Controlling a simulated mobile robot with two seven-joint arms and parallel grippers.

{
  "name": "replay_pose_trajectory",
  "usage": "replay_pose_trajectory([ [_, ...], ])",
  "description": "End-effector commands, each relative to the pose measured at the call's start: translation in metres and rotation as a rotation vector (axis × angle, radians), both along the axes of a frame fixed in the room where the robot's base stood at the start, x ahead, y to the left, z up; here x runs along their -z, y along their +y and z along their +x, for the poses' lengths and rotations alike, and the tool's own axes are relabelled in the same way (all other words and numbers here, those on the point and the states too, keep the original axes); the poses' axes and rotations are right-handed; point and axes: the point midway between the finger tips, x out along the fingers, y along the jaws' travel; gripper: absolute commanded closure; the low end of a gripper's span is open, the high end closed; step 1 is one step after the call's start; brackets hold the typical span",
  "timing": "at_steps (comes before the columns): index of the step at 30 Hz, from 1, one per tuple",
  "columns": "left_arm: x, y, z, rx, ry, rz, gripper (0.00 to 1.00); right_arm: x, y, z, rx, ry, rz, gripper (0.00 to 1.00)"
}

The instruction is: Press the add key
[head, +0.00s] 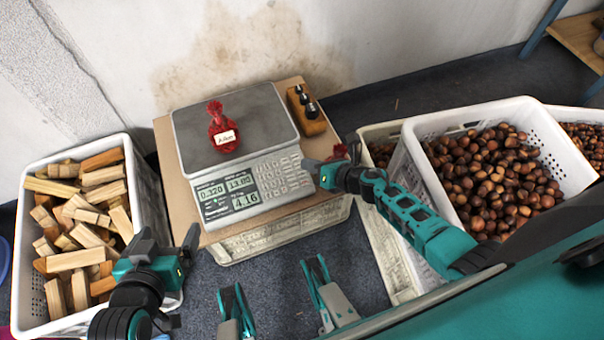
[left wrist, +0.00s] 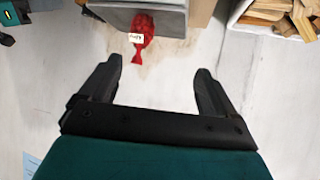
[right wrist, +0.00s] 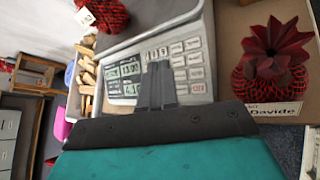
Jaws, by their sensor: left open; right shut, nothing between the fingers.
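The scale (head: 240,140) stands on a board, with its lit display (head: 227,193) showing three readings. Its keypad (head: 277,176) is right of the display, and it also shows in the right wrist view (right wrist: 187,62). Key labels are too small to read surely, so I cannot pick out the add key. A red net bag (head: 222,128) with a name label lies on the weighing plate. My right gripper (head: 312,170) is shut and empty at the keypad's right edge; in the right wrist view its fingertips (right wrist: 158,68) overlap the keys. Contact cannot be told. My left gripper (head: 168,240) is open and empty, left of the scale's front.
A second red net bag (right wrist: 270,75), labelled "Davide", stands right of the scale. A wooden block with dark weights (head: 306,110) is behind it. A crate of wood pieces (head: 75,160) is at left, and a chestnut crate (head: 480,112) at right.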

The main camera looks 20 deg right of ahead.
Motion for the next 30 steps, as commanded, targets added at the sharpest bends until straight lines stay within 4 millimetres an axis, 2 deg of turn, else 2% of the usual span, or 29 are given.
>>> replay_pose_trajectory([
  [1,0.013,0.000,-0.001,0.000,0.004,0.000,0.10,0.013,0.000,0.002,0.000,0.000,0.001,1.00],
  [3,0.025,0.000,-0.002,0.002,0.010,0.000,0.10,0.023,0.000,0.006,0.002,-0.001,0.002,1.00],
  [7,0.039,-0.005,-0.003,0.008,0.031,-0.007,0.10,0.042,0.001,0.012,0.002,-0.001,0.002,1.00],
  [13,0.035,-0.016,0.003,0.020,0.015,-0.033,0.10,0.062,0.001,0.020,0.002,0.000,0.002,1.00],
  [18,0.034,-0.020,0.006,0.029,0.010,-0.037,0.10,0.071,0.001,0.024,0.002,0.000,0.001,1.00],
  [30,0.032,-0.019,0.008,0.029,0.005,-0.036,0.10,0.073,0.001,0.025,0.002,-0.001,0.002,1.00],
])
